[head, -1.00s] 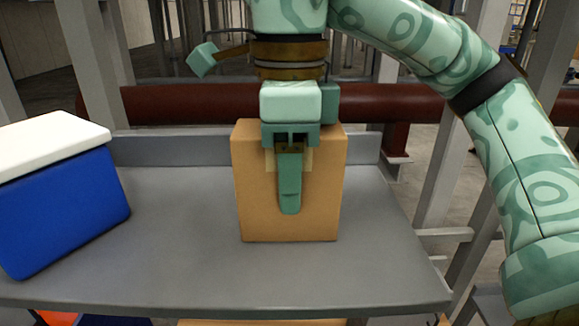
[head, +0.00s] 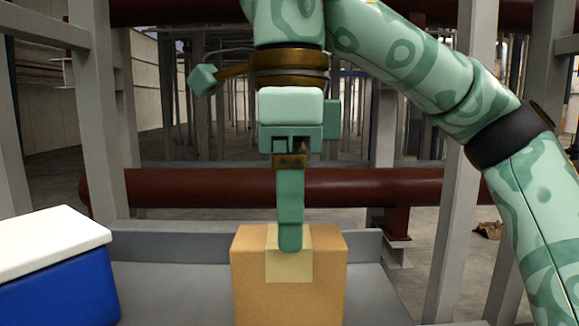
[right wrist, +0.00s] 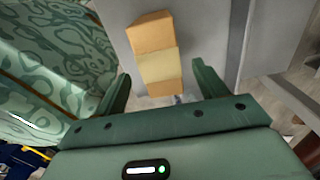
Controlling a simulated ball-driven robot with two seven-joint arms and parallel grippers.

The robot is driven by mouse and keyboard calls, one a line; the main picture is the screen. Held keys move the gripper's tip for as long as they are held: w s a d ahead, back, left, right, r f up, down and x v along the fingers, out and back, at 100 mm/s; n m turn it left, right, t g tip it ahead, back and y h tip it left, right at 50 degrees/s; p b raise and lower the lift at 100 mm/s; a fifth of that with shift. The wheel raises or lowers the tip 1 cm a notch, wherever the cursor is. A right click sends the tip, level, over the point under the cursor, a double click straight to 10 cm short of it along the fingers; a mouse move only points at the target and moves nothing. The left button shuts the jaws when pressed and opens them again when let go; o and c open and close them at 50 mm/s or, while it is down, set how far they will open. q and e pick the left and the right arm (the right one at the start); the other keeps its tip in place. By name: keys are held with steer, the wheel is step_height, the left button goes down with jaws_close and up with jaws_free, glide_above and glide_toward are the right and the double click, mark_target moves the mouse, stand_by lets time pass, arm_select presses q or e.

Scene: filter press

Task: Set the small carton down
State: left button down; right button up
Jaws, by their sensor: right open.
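The small carton (head: 248,285) is a brown box with a pale tape strip over its top and front. It stands upright on a grey shelf (head: 165,285) in the head view, its lower part cut off by the frame. My right gripper (head: 290,245) points down above the carton, its near finger overlapping the taped top edge in the picture. In the right wrist view the two fingers (right wrist: 162,85) are spread wide, with the carton (right wrist: 151,37) beyond them and nothing gripped. My left gripper is not in view.
A blue cooler box with a white lid (head: 50,240) stands left of the carton. A raised lip (head: 180,245) runs along the shelf's back. A dark red pipe (head: 190,187) and grey posts (head: 460,180) stand behind. Bare shelf lies between cooler and carton.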

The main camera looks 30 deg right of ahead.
step_height(320, 180, up, 3)
steer(key=shift+r, duration=0.2)
stand_by(0.4)
